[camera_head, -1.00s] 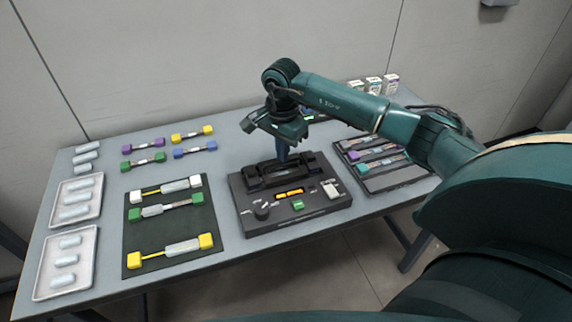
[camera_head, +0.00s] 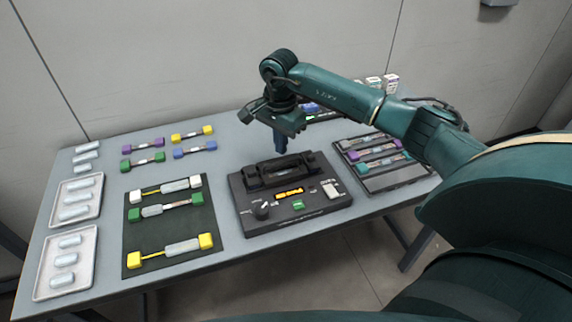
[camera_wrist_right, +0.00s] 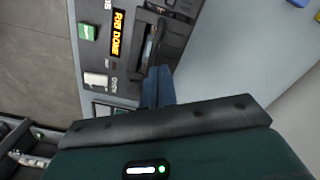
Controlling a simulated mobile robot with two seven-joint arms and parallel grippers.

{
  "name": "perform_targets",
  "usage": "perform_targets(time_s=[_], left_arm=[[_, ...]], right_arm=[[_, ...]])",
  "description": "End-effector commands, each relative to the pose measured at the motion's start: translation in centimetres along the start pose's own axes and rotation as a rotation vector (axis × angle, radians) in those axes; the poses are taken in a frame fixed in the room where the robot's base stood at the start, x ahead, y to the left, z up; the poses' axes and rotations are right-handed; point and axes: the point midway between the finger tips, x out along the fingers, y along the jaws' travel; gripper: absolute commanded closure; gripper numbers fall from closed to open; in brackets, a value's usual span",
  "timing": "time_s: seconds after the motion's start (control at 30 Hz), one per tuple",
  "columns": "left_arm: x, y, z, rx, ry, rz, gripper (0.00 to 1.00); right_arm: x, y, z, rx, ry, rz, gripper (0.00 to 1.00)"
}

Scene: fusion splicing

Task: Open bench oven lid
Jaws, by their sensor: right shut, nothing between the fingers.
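The bench oven appears to be the black bench device (camera_head: 262,226) at the middle of the table, with a lit orange display (camera_head: 289,193) and a green button (camera_head: 298,205). A dark raised lid-like part (camera_head: 280,171) runs along its rear; I cannot tell whether it is open. My right gripper (camera_head: 281,150) is shut and empty, pointing down just behind this part. In the right wrist view, its blue fingers (camera_wrist_right: 158,86) are together beside the device's dark slot (camera_wrist_right: 150,45), and the display (camera_wrist_right: 118,32) ends in "DONE". My left gripper is not in view.
A dark mat (camera_head: 131,220) with coloured-end holders lies left of the device. White trays (camera_head: 89,286) with clear pieces are at far left. A rack (camera_head: 392,182) with coloured holders stands right, under my right arm. Small boxes (camera_head: 391,82) stand at the back.

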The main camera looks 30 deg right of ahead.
Motion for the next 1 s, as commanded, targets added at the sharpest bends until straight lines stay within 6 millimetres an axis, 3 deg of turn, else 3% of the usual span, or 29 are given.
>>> perform_targets(time_s=[1.0], left_arm=[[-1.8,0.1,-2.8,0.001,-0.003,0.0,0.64]], right_arm=[[-7.4,-2.4,-1.3,0.001,0.0,-0.001,1.0]])
